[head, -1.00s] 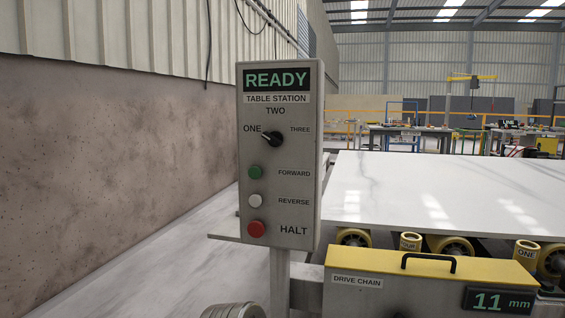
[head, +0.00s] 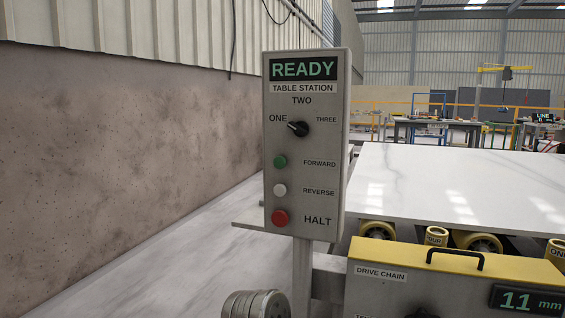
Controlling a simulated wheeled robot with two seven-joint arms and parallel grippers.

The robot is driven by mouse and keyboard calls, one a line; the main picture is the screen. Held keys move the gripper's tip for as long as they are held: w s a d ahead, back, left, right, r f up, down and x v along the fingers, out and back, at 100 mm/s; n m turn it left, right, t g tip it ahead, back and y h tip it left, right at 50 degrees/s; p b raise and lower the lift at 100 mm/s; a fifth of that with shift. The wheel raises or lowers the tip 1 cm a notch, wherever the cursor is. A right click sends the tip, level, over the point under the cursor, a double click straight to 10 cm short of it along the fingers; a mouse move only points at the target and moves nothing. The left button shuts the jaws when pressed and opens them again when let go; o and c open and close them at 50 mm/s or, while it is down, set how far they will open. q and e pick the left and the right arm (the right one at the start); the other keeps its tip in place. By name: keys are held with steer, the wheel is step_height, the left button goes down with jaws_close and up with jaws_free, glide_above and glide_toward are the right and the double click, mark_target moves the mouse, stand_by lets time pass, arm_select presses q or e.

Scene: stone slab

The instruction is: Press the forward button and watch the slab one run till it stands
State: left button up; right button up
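The control box (head: 305,145) stands on a post in the middle of the head view, its display reading READY (head: 303,69). The selector knob (head: 298,129) points toward ONE. Below it are the green FORWARD button (head: 280,161), the white REVERSE button (head: 280,190) and the red HALT button (head: 279,218). The pale, veined stone slab (head: 455,180) lies on yellow rollers (head: 478,243) at the right. Neither of my grippers is clearly in view. A ribbed grey metal part (head: 255,304) shows at the bottom edge.
A yellow-topped drive chain housing (head: 440,262) with a black handle stands in front of the slab; its readout (head: 528,300) shows 11 mm. A stained wall (head: 120,160) runs along the left. Workbenches (head: 437,128) stand far behind.

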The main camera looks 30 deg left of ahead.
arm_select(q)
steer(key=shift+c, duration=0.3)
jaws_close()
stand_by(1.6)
